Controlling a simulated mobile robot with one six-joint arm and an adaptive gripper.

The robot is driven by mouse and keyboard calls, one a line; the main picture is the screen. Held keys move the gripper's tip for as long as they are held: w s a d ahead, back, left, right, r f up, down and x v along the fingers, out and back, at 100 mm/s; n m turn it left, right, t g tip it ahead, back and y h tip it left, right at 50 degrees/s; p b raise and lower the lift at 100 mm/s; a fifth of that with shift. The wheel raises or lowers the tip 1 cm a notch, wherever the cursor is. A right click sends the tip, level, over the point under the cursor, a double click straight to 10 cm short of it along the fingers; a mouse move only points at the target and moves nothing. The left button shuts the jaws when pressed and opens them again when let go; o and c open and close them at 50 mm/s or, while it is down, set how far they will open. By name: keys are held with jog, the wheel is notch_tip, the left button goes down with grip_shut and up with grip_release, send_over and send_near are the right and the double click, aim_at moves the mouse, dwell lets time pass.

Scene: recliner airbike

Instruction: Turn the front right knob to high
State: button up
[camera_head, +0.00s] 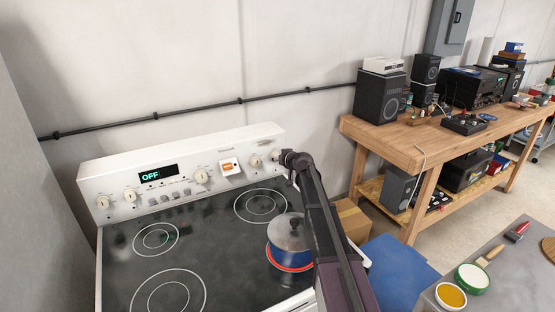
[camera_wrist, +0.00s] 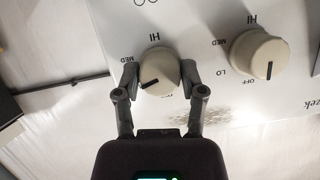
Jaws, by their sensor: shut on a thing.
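The rightmost knob on the white stove panel is cream and round, and shows in the wrist view (camera_wrist: 158,70). My gripper (camera_wrist: 158,84) is shut on this knob, one finger on each side. In the head view my gripper (camera_head: 284,156) is at the right end of the panel and partly covers the knob. The panel labels appear upside down in the wrist view, with HI above the knob and MED at its left. The knob's black mark points to the lower left, below MED. The label below it is partly hidden.
A second knob (camera_wrist: 260,53) is beside the held one, its mark pointing down toward OFF. A blue pot (camera_head: 288,241) with a lid stands on the front right burner, which has a red ring. My arm passes just right of it. A workbench (camera_head: 420,125) stands at the right.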

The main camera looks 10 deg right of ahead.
jog(key=m+y+b, duration=0.1)
jog(key=m+y, duration=0.1)
jog(key=m, duration=0.1)
jog(key=shift+w+f+m+y, duration=0.1)
jog(key=shift+f+m+y, duration=0.05)
jog(key=shift+m+y, duration=0.15)
jog(key=shift+m+y+b, duration=0.8)
jog(key=shift+m+b, duration=0.1)
jog(key=shift+m, duration=0.3)
jog(key=o, duration=1.1)
jog(key=shift+o, duration=0.2)
